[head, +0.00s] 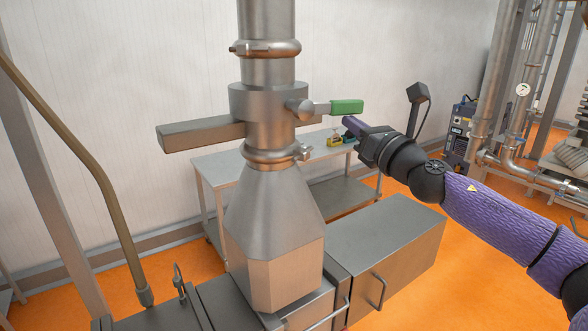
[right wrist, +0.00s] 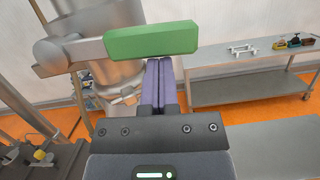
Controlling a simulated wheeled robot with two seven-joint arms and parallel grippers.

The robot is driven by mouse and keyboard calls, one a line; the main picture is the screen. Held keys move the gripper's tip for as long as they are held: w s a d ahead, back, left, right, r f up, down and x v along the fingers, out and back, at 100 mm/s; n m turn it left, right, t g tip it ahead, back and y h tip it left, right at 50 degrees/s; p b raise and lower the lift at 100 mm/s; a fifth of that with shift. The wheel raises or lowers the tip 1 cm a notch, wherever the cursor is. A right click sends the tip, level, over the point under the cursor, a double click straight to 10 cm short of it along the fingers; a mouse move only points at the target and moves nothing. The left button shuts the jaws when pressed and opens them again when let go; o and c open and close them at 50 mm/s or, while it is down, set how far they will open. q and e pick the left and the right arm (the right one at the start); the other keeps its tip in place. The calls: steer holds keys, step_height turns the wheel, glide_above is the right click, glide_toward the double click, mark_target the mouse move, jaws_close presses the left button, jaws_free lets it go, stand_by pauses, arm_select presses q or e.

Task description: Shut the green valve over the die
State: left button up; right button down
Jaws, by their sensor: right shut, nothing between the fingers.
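The green valve handle (head: 347,106) sticks out to the right from the valve body (head: 265,101) on the steel pipe, above the tapered hopper. It lies roughly level. In the right wrist view the green handle (right wrist: 152,40) crosses just beyond my fingertips. My right gripper (head: 348,122) is shut and empty, with its tips just below the handle. In the right wrist view the shut fingers (right wrist: 160,66) reach up to the handle's lower edge; I cannot tell whether they touch it. The die is not clearly identifiable. My left gripper is not in view.
A steel table (head: 215,165) with small items stands behind the hopper (head: 274,215). A flat metal bar (head: 200,135) juts left from the valve body. A steel box (head: 385,240) stands at lower right. Vertical pipes (head: 495,75) stand at the far right.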

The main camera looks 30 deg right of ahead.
steer(key=shift+d+r, duration=0.1)
steer(key=shift+r, duration=0.25)
stand_by(0.6)
step_height(320, 180, down, 6)
steer(key=b, duration=0.7)
steer(key=s+b, duration=0.9)
steer(key=b, duration=0.4)
steer(key=shift+s+d+f+b, duration=0.2)
steer(key=shift+s+d+b, duration=0.15)
steer(key=shift+b, duration=0.05)
